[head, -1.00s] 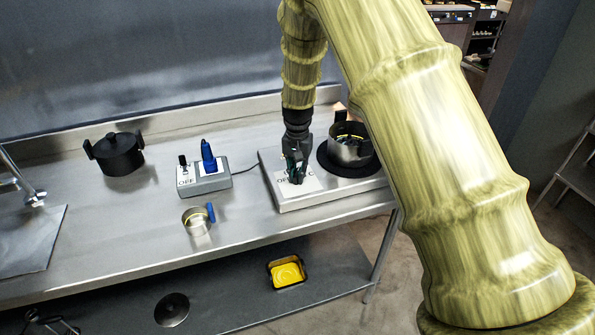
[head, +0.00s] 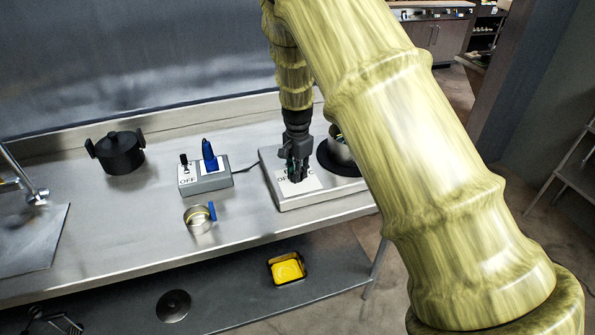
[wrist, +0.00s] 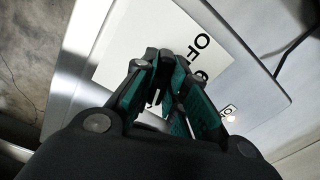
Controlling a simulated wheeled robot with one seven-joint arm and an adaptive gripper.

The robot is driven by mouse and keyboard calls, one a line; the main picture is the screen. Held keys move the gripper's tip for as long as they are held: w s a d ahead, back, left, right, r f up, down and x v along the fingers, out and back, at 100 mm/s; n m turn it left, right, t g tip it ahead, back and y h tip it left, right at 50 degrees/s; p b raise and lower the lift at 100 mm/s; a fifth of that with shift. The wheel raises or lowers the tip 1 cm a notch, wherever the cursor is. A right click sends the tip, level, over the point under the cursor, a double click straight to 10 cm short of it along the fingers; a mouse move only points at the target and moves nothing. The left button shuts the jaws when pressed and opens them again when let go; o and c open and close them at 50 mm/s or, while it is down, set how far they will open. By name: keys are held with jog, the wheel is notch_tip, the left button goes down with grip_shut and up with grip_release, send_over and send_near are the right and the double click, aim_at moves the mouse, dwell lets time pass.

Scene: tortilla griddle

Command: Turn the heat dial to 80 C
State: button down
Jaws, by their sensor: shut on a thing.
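The griddle unit (head: 286,203) is a flat metal box on the steel counter, with a white label plate (head: 314,181) on its top. Black letters on the plate show in part in the wrist view (wrist: 203,42). My gripper (head: 297,178) points down over this plate and its fingers are closed in on the dial. The dial itself is hidden by the fingers, so its setting cannot be read. In the wrist view the green-padded fingers (wrist: 165,95) come together over the plate.
A metal pot (head: 341,150) sits on the round black plate right of the dial, partly behind my arm. A yellow tray (head: 287,268) lies below.

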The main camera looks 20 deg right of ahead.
jog(key=shift+w+r, duration=0.15)
jog(key=shift+r, duration=0.05)
jog(key=c, duration=1.4)
grip_release()
jog(key=shift+c, duration=0.2)
jog(key=shift+f, duration=0.1)
notch_tip(320, 180, up, 12)
